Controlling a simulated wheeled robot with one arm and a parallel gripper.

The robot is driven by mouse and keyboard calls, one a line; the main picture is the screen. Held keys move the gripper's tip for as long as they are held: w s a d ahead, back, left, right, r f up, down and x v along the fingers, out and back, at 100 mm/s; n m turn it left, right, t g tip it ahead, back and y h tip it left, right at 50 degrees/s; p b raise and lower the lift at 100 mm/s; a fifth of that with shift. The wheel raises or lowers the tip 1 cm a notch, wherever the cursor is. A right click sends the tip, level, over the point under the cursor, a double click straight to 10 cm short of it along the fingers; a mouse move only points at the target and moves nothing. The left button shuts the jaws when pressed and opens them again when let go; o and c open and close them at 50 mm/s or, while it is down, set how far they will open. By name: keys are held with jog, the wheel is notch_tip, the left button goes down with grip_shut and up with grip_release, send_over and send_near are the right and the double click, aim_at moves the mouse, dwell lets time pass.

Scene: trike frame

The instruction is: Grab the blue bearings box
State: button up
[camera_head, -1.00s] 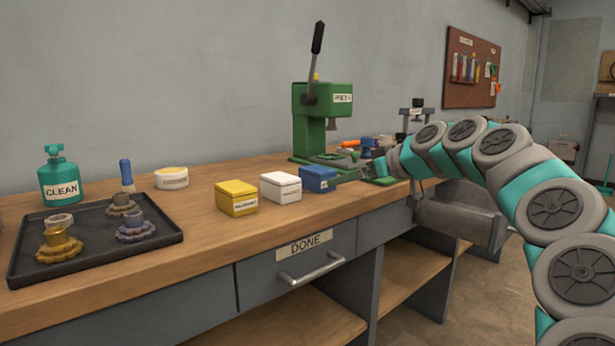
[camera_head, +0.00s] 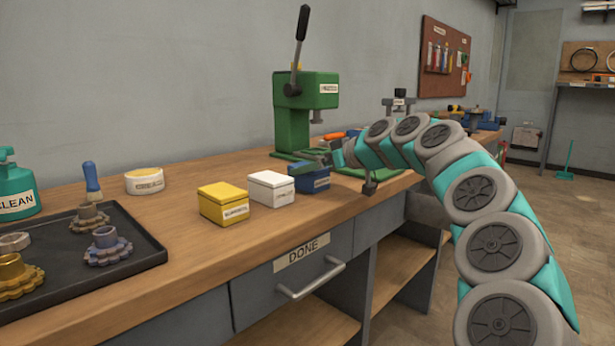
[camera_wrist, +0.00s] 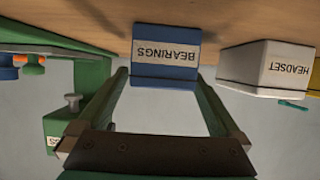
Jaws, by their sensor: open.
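The blue bearings box (camera_head: 314,182) stands on the workbench, to the right of the white box, partly hidden behind my gripper in the head view. In the wrist view the blue box (camera_wrist: 165,62) shows upside down with its BEARINGS label, beyond and between the fingertips. My gripper (camera_head: 312,162) is open and empty, at the box's upper part in the head view. In the wrist view its two fingers (camera_wrist: 160,85) spread to either side of the box. I cannot tell whether they touch it.
The white headset box (camera_head: 270,189) stands close beside the blue box, with a yellow box (camera_head: 223,203) further left. A green press (camera_head: 300,110) stands behind. A black tray (camera_head: 135,262) with gears lies at the left. The bench's front edge is clear.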

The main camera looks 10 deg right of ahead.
jog(key=x, duration=0.4)
jog(key=shift+w+a+p, duration=0.25)
jog(key=shift+a+p, duration=0.05)
jog(key=shift+p, duration=0.1)
grip_shut()
dwell(0.5)
